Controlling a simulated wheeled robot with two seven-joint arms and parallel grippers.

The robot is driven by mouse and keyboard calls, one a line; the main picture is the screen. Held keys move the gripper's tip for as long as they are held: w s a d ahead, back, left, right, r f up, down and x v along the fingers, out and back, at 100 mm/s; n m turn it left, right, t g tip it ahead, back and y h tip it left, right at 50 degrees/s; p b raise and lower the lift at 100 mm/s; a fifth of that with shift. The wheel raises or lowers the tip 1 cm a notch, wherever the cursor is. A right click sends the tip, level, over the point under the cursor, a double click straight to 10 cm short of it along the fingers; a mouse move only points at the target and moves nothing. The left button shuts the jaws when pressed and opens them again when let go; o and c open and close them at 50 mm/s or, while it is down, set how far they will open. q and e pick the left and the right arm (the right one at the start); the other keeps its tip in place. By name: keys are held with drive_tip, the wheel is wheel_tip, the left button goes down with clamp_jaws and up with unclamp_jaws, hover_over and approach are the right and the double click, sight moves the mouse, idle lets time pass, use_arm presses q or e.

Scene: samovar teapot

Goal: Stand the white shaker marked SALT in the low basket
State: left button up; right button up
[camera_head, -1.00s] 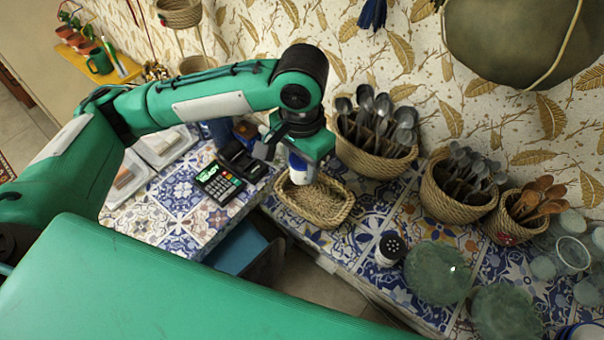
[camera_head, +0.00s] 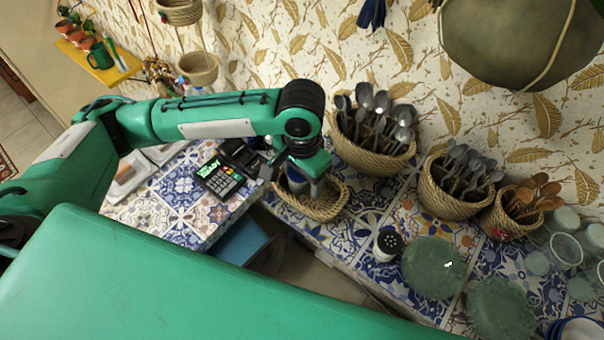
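The low basket (camera_head: 341,203) is a small oval woven tray on the blue-tiled counter. My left gripper (camera_head: 297,184) points down over it, its fingers low at the basket. A white shaker with a blue band (camera_head: 296,183) is between the fingers, mostly hidden by them. Its lettering is not readable, and I cannot tell whether its base touches the basket floor or whether the fingers press on it. Another white shaker with a black holed top (camera_head: 387,246) stands upright on the counter, to the right of the basket. My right gripper is not in view.
Tall baskets of spoons stand behind (camera_head: 372,152) and to the right (camera_head: 447,200). Green glass plates (camera_head: 434,267) lie at the front right. A card terminal (camera_head: 219,178) sits on the tiles to the left. A gap in the counter opens at the front.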

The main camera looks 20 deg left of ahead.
use_arm(q)
drive_tip(key=shift+r, duration=0.15)
drive_tip(key=shift+r+b, duration=0.3)
drive_tip(key=shift+r, duration=0.1)
wheel_tip(320, 180, up, 10)
drive_tip(key=b, duration=0.3)
drive_tip(key=shift+r, duration=0.65)
drive_tip(key=shift+f, duration=0.1)
